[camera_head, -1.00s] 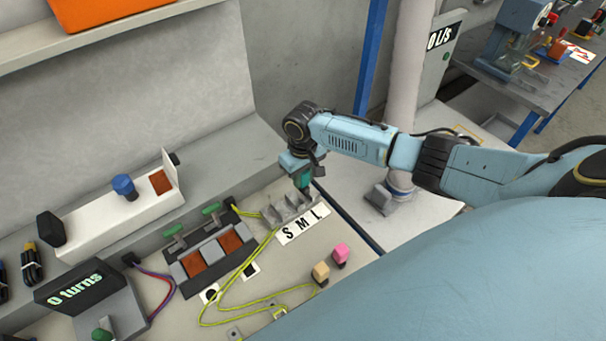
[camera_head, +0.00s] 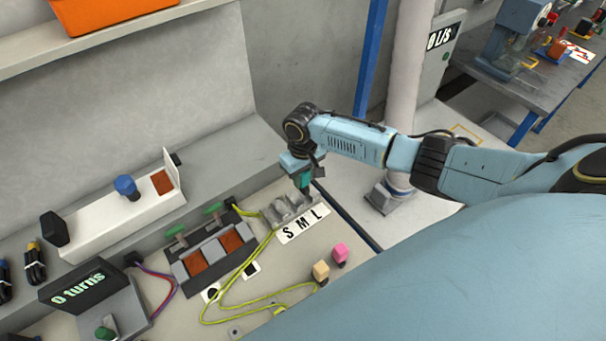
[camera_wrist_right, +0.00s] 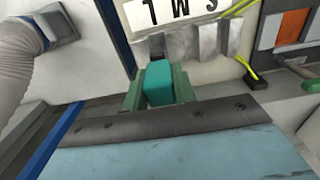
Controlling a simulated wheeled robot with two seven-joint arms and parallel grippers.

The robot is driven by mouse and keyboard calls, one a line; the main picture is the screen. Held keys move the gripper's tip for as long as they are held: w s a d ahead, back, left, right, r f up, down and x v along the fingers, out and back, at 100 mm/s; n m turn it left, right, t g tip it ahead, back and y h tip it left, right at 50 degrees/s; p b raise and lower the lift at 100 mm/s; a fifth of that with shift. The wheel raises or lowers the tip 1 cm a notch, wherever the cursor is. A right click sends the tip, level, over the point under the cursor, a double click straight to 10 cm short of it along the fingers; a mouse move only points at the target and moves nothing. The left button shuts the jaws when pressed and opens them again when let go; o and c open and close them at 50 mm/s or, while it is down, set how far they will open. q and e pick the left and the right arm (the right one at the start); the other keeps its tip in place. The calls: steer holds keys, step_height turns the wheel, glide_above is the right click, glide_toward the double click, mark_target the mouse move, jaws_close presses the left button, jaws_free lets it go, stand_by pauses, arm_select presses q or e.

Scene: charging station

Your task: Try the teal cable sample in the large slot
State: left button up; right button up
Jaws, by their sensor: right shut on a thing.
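The teal cable sample (camera_head: 304,181) is a small block held in my right gripper (camera_head: 303,177), at the right end of the grey slot holder (camera_head: 281,208). The S M L label (camera_head: 303,225) lies in front of the holder, with L at the right. In the right wrist view the gripper (camera_wrist_right: 158,91) is shut on the teal block (camera_wrist_right: 158,80). A dark piece (camera_wrist_right: 157,45) shows beyond it, at the holder's (camera_wrist_right: 207,40) L end. I cannot tell whether it is inside the large slot. My left gripper is not in view.
Pink (camera_head: 340,252) and tan (camera_head: 321,271) samples stand in front of the label. A yellow cable (camera_head: 245,265) loops across the bench beside the fixture with orange pads (camera_head: 231,241). A "0 turns" display (camera_head: 79,288) stands at left.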

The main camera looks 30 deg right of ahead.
mark_target(303, 186)
steer(key=shift+f+b, duration=1.35)
steer(key=shift+f, duration=0.9)
steer(key=o, duration=1.1)
steer(key=shift+c, duration=0.2)
steer(key=shift+r, duration=0.15)
step_height(303, 186, up, 13)
steer(key=shift+r+p, duration=0.1)
steer(key=shift+p, duration=0.6)
